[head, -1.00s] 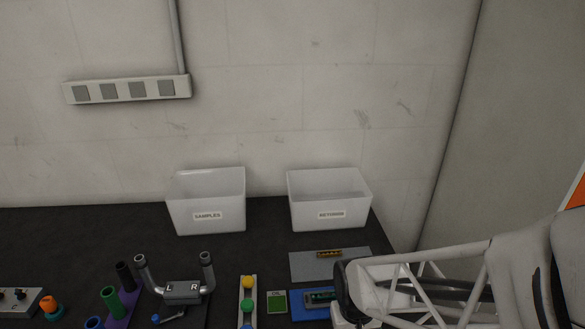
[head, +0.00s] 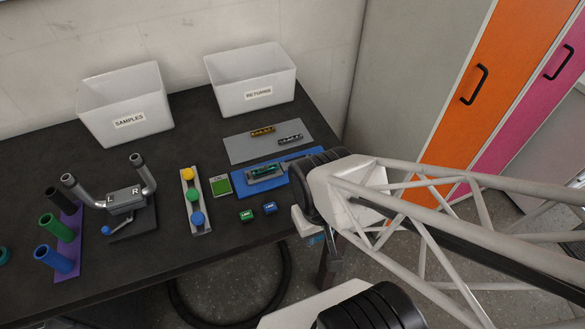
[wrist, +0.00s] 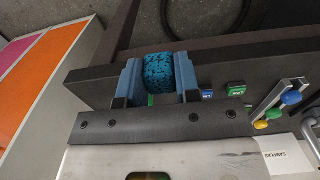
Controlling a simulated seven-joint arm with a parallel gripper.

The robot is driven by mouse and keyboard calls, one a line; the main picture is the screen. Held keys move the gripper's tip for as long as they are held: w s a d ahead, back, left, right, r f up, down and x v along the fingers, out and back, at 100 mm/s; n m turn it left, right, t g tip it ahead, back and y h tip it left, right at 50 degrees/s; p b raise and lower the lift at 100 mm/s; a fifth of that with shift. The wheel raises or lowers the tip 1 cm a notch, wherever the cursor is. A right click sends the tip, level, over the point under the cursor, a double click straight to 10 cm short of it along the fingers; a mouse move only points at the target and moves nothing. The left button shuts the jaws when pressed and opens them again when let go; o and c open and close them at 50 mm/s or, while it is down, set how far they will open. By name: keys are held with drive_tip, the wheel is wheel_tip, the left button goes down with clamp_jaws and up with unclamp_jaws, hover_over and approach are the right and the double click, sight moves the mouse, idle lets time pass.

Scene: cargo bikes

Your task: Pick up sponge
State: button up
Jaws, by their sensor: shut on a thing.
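The sponge (wrist: 165,73) is blue with dark speckles and a rounded outline. In the wrist view it sits between the two blue fingers of my gripper (wrist: 158,76), which is shut on it. The sponge and fingers show against the dark table's edge and the floor. In the head view my gripper (head: 317,240) is at the right front edge of the table, beside the blue mat. There the sponge is too small and hidden to make out clearly.
The dark table (head: 150,257) holds white bins labelled SAMPLES (head: 126,103) and RETURNS (head: 252,78). A grey mat (head: 240,148), a blue mat (head: 245,184), a button strip (head: 196,201), small blocks and a handlebar stand (head: 126,199) are also on it. Orange and pink lockers (head: 470,90) stand right.

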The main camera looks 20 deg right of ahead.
drive_tip(key=shift+s+r, duration=0.2)
drive_tip(key=shift+s, duration=1.7)
drive_tip(key=shift+s+d, duration=0.1)
drive_tip(key=shift+s, duration=0.05)
drive_tip(key=o, duration=0.4)
drive_tip(key=shift+c, duration=1.4)
